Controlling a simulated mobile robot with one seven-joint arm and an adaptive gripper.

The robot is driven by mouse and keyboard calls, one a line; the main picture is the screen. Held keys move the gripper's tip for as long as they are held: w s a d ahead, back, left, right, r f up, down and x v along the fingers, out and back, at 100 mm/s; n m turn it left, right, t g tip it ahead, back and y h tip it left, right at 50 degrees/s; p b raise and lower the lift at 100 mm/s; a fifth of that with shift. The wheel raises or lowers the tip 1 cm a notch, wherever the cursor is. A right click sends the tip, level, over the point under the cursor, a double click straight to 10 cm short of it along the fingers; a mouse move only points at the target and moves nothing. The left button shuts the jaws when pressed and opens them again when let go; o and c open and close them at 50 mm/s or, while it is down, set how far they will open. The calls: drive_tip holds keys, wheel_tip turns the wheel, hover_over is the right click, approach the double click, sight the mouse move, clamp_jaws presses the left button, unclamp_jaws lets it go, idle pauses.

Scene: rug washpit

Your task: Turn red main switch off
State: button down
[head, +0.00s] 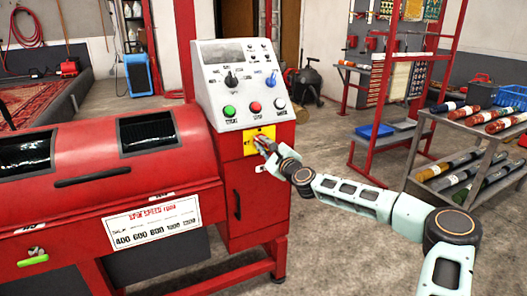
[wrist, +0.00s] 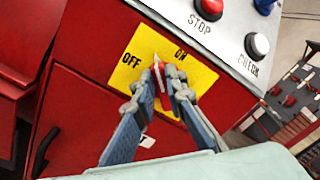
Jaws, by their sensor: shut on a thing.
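The red main switch (wrist: 160,79) sits on a yellow plate (wrist: 146,42) marked OFF and ON, on the front of the red machine cabinet. In the wrist view, my gripper (wrist: 161,88) is shut on the switch's red handle, with one finger on each side. A pale tip of the handle points up, between the words OFF and ON. In the head view, the yellow plate (head: 252,134) is below the control panel, and my gripper (head: 265,146) reaches it from the right and hides the switch.
The grey panel (head: 240,84) above carries green, red and white buttons and knobs; STOP (wrist: 209,8) and CHECK (wrist: 258,44) are close by in the wrist view. A shelf of rolled rugs (head: 470,140) stands right. The floor between is clear.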

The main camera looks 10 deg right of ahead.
drive_tip(key=shift+a+f+n+b, duration=0.1)
drive_tip(key=shift+f+n+b, duration=0.1)
drive_tip(key=shift+n+b, duration=0.95)
drive_tip(key=shift+a+f+n+b, duration=0.15)
drive_tip(key=shift+n+b, duration=0.55)
drive_tip(key=shift+n, duration=0.8)
drive_tip(key=shift+d+f+n+b, duration=0.1)
drive_tip(key=shift+f+n+b, duration=0.15)
drive_tip(key=shift+n+b, duration=0.9)
drive_tip(key=shift+n, duration=0.5)
drive_tip(key=c, duration=2)
unclamp_jaws()
drive_tip(key=shift+o, duration=0.2)
drive_tip(key=shift+s, duration=0.1)
drive_tip(key=v, duration=1.2)
drive_tip(key=shift+a, duration=0.1)
